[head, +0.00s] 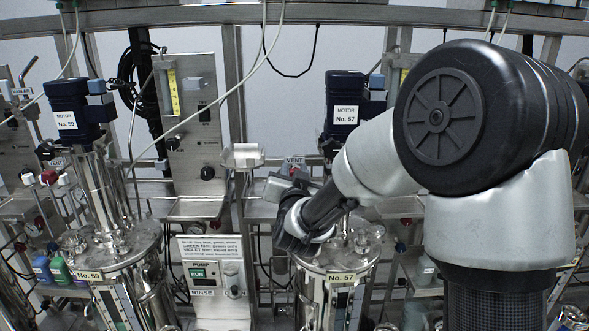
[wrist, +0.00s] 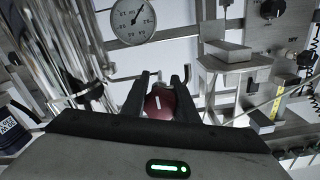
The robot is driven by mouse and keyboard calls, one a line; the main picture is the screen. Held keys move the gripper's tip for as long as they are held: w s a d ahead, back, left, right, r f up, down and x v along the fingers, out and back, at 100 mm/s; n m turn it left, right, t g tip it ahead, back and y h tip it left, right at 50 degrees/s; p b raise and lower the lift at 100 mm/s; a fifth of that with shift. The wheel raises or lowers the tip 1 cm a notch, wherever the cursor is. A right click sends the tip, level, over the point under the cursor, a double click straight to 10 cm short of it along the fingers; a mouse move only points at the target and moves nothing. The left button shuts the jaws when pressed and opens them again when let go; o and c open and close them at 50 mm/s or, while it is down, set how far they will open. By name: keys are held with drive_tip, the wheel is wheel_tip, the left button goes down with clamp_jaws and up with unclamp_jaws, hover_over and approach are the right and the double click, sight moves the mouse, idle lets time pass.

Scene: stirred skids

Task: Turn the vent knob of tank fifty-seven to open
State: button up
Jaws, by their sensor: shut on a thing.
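Tank fifty-seven (head: 322,300) stands right of centre in the head view. It has a "No. 57" plate (head: 341,277) on its lid edge and a blue motor (head: 346,110) marked No. 57 above. A "VENT" label (head: 294,161) shows just above my gripper. In the wrist view, the round dark red vent knob (wrist: 171,104) with a short white mark sits between the two black fingers of my gripper (wrist: 160,84), which is shut on it. The mark stands nearly upright in that view.
Tank fifty-nine (head: 110,245) with its motor (head: 66,112) stands at the left. A pump and rinse panel (head: 213,290) with a notice is between the tanks. A round dial gauge (wrist: 132,20) and metal brackets (wrist: 228,51) are near my fingers in the wrist view.

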drive_tip(key=shift+c, duration=1.3)
drive_tip(key=shift+n+b, duration=0.3)
drive_tip(key=n+b, duration=0.2)
drive_tip(key=n, duration=0.2)
drive_tip(key=shift+n+b, duration=0.3)
drive_tip(key=shift+b, duration=0.1)
drive_tip(key=n, duration=0.6)
drive_tip(key=shift+r+b, duration=0.2)
drive_tip(key=shift+b, duration=0.15)
drive_tip(key=n+p, duration=0.1)
drive_tip(key=n, duration=0.4)
drive_tip(key=shift+n, duration=0.4)
drive_tip(key=n+p, duration=0.2)
drive_tip(key=n, duration=0.3)
drive_tip(key=shift+d+r, duration=0.1)
